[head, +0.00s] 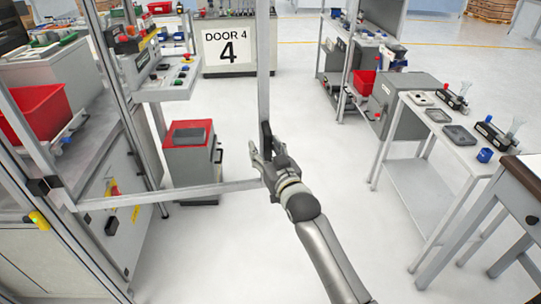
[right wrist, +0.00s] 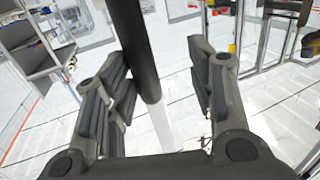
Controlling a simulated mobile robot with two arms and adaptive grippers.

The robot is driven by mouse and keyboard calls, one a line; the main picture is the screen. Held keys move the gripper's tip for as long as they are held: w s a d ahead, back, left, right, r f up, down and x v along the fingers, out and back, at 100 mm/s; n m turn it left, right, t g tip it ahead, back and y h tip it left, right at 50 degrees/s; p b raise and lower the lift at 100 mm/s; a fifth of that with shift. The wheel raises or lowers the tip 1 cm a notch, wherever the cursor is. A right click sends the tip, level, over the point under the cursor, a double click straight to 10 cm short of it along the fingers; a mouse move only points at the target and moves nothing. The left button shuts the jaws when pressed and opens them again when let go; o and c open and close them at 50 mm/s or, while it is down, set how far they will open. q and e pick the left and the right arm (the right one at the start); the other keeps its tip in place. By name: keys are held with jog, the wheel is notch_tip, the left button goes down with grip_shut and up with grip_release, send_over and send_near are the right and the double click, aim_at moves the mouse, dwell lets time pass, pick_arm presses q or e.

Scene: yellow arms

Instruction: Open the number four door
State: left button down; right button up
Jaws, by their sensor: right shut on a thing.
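The number four door is a see-through panel in a grey metal frame (head: 263,75), with its lower bar running left to the dark hinge area. A white sign (head: 226,47) reading "DOOR 4" shows within the frame. The black door handle (head: 266,135) is on the upright post. My right gripper (head: 266,155) is shut on this handle, its arm coming from the lower right. In the right wrist view the dark handle bar (right wrist: 135,45) passes between the two fingers, close to the left one. My left gripper is not in view.
Left of the door are a red bin (head: 36,112) and a grey machine. Behind it stands a red-topped grey box (head: 191,150). To the right are a white table (head: 425,165) with small devices and a brown-topped table (head: 527,172). Clear white floor lies between.

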jog(key=v, duration=1.2)
dwell(0.3)
jog(key=s+d+f+m+g+h+b, duration=0.1)
jog(key=d+f+g+h, duration=0.25)
jog(key=f, duration=1.65)
jog(key=s+d+f+g+h+b, duration=0.1)
jog(key=s+d+f, duration=0.25)
jog(key=f, duration=0.45)
jog(key=s+d+f+m+g, duration=0.1)
jog(key=s+d+f, duration=0.1)
jog(key=s+f, duration=0.35)
jog(key=s+d+f+g+h+b, duration=0.1)
jog(key=s+d+f, duration=0.15)
jog(key=f, duration=0.75)
jog(key=s+d+f+g+h, duration=0.1)
jog(key=s+d+f+g, duration=0.1)
jog(key=s+d+f, duration=0.2)
jog(key=s+d+f+g+b, duration=0.1)
jog(key=s+d+f+g, duration=0.2)
jog(key=s+f, duration=0.8)
jog(key=s+d+f+m+g+h+b, duration=0.1)
jog(key=s+d+f+g, duration=0.2)
jog(key=s, duration=2)
jog(key=d+f, duration=0.3)
jog(key=f, duration=0.2)
jog(key=shift+s+d+h, duration=0.25)
jog(key=shift+h, duration=0.1)
jog(key=shift+f+g, duration=0.1)
jog(key=shift+g, duration=0.15)
